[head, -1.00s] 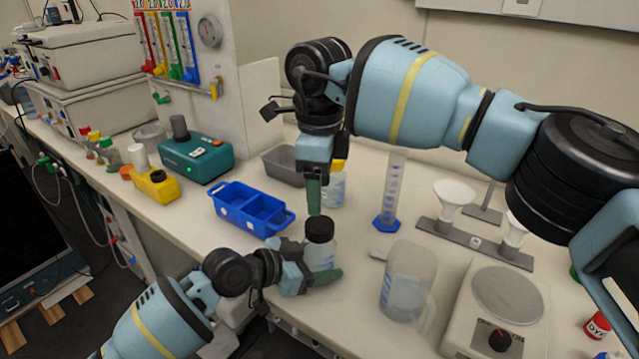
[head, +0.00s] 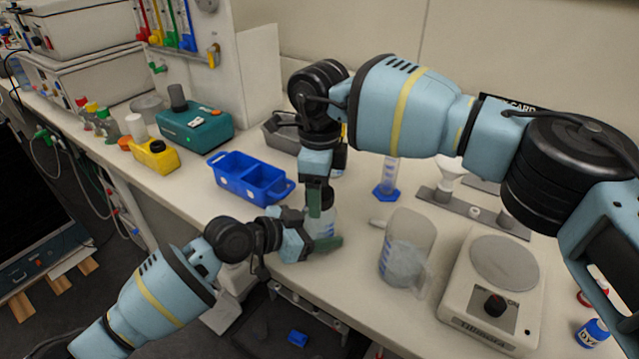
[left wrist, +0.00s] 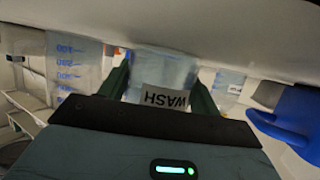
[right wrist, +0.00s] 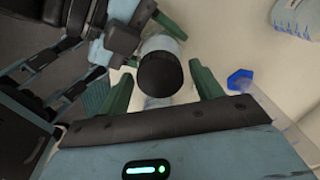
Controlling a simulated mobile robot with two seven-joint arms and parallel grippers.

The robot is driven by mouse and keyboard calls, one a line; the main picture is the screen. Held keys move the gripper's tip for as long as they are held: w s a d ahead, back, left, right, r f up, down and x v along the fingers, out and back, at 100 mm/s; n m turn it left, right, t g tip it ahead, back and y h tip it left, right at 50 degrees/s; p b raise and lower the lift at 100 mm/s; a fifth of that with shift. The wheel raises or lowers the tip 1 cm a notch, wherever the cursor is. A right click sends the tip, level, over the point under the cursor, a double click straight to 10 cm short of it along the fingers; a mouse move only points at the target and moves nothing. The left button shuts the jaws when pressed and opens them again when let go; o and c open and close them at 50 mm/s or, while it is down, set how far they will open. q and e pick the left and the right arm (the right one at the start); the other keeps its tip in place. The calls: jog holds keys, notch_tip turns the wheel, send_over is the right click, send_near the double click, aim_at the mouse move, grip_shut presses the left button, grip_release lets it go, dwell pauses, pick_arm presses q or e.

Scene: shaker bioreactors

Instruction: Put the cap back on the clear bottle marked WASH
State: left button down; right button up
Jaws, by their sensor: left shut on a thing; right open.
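The clear WASH bottle (left wrist: 163,70) stands on the bench between the fingers of my left gripper (left wrist: 160,85), which is shut on it. In the head view, the bottle (head: 326,222) is partly hidden by my right gripper (head: 317,205), which is above it. The right wrist view shows the black cap (right wrist: 160,74) on top of the bottle. It lies between the spread fingers of my open right gripper (right wrist: 163,88). I cannot tell whether the cap is screwed tight.
A blue tray (head: 232,190) is at left. A clear jug (head: 405,255) and a white hotplate (head: 490,318) stand at right. A blue-based measuring cylinder (head: 387,185) and a funnel stand (head: 445,208) are behind. Another blue-marked vessel (left wrist: 70,65) shows in the left wrist view.

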jog(key=c, duration=1)
jog(key=o, duration=1.2)
jog(key=shift+c, duration=0.2)
jog(key=shift+r, duration=0.15)
notch_tip(320, 180, up, 12)
pick_arm(q)
jog(key=shift+c, duration=1.3)
grip_release()
jog(key=shift+a, duration=0.1)
